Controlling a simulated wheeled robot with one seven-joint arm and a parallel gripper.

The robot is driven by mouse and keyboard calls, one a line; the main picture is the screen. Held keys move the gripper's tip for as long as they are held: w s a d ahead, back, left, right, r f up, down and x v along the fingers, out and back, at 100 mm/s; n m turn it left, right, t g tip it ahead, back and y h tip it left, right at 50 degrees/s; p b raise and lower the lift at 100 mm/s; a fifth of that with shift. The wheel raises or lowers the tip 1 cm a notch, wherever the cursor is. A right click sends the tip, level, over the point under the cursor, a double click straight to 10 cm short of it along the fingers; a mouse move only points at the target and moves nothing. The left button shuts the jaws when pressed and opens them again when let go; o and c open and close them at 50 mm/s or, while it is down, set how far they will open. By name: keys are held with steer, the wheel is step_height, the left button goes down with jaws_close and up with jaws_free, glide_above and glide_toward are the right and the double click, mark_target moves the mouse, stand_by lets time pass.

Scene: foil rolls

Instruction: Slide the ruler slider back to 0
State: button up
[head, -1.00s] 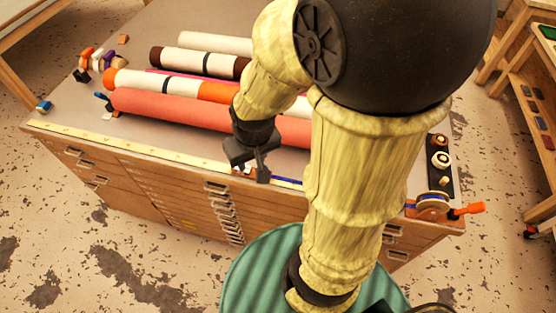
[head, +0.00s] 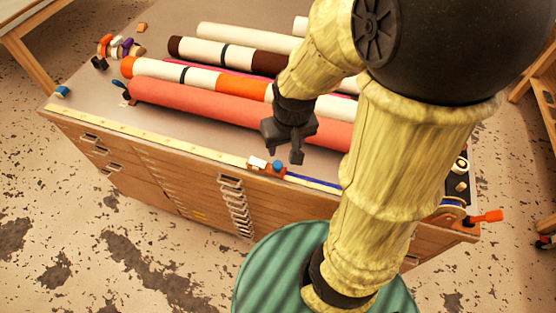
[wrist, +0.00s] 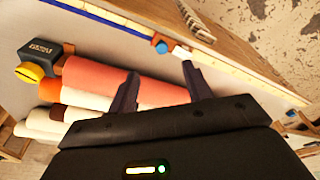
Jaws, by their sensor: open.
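The ruler (head: 150,135) is a pale yellow strip along the cabinet's front edge. Its slider (head: 265,165) sits partway along it, with a white top, a reddish part and a blue knob (head: 278,166). A blue strip (head: 318,183) runs to the right of the slider. In the wrist view the slider (wrist: 180,52) and its blue knob lie just beyond my fingertips. My gripper (head: 285,155) is open and empty, behind and above the slider, with no visible contact. It also shows in the wrist view (wrist: 160,72). I cannot read the ruler's numbers.
Several rolls lie behind the ruler; a coral roll (head: 200,104) is nearest, close under my gripper. Small blocks (head: 120,46) stand at the far left. An orange-handled part (head: 488,216) sticks out at the right. The left stretch of the ruler is clear.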

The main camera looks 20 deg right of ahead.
steer(key=n+g, duration=0.2)
glide_above(277, 164)
steer(key=shift+r, duration=0.4)
steer(key=shift+f, duration=0.1)
step_height(277, 164, down, 17)
steer(key=shift+f+p, duration=0.15)
steer(key=shift+p, duration=0.55)
steer(key=shift+c, duration=0.2)
jaws_close()
